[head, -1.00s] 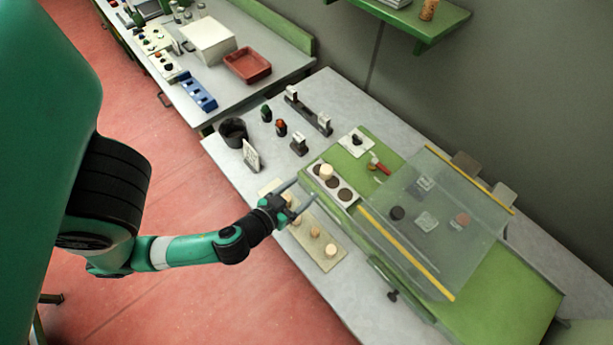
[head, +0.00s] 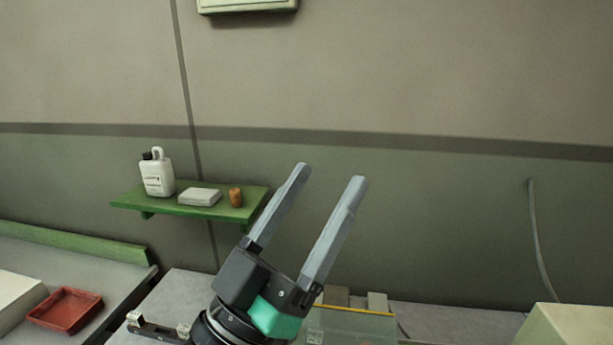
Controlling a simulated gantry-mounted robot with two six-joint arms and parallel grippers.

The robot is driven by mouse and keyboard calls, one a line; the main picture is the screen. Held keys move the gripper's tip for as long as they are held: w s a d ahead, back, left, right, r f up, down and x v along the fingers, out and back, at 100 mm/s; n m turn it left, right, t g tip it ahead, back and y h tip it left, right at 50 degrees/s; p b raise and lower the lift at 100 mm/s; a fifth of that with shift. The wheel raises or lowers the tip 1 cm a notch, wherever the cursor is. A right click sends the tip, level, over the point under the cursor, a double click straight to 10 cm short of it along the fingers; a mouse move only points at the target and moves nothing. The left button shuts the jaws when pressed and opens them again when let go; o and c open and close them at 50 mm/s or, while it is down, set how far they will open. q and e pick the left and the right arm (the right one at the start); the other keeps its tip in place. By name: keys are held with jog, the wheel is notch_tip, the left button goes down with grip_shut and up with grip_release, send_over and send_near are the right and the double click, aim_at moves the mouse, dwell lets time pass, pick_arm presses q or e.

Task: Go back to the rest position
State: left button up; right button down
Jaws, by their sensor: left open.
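My left gripper (head: 328,175) is raised in the middle of the head view, its two long grey fingers pointing up and apart. It is open, with only the wall behind the gap between the fingers. No stopper shows in it. My right gripper is not in the head view. Part of a clear panel with a yellow edge (head: 355,311) shows behind and below the left gripper. Most of the workbench (head: 455,316) lies below the picture, so the stoppers on it are out of sight.
A green wall shelf (head: 190,209) holds a white bottle (head: 157,177), a pale block (head: 199,197) and a brown cork-like piece (head: 236,197). A red tray (head: 66,309) sits on the left bench. A pale box-like shape (head: 570,326) is at lower right. The wall ahead is mostly bare.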

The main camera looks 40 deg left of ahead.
pick_arm(q)
jog(key=s+r+m+t+h+p, duration=0.1)
jog(key=r+p, duration=1)
jog(key=r, duration=0.3)
jog(key=s+d+r+m+h+p, duration=0.1)
jog(key=s+r+p, duration=0.1)
jog(key=r+p, duration=0.9)
notch_tip(320, 180, up, 3)
jog(key=shift+s+d+r+t+h, duration=0.2)
jog(key=shift+d+t+h, duration=0.1)
jog(key=shift+t+h, duration=0.1)
